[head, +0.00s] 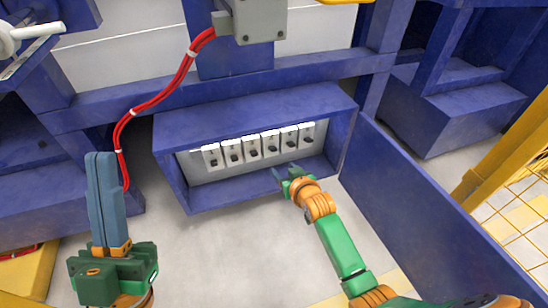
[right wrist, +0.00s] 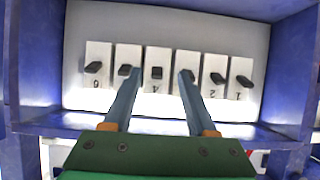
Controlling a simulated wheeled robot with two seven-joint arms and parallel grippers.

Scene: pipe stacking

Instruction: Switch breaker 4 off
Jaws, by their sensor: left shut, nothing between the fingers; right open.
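Breaker 4 (right wrist: 157,85) is a white module with a small black lever in the row of breakers. It also shows in the head view (head: 270,142), fourth from the left. Its lever (right wrist: 157,72) appears between my right fingers in the right wrist view; whether it is on or off I cannot tell. My right gripper (head: 284,172) is open and empty, in front of the breaker box, its fingers (right wrist: 160,73) pointing towards the row. I see no clear contact with the lever. My left gripper (head: 101,155) is shut and empty, far left of the box, fingers pointing up.
The blue breaker box (head: 255,107) has walls around the row. Neighbouring breakers 5 (right wrist: 128,88) and 3 (right wrist: 187,58) sit close on both sides. An open blue door panel (head: 430,220) stands right of my right arm. Red cables (head: 150,100) hang at the left.

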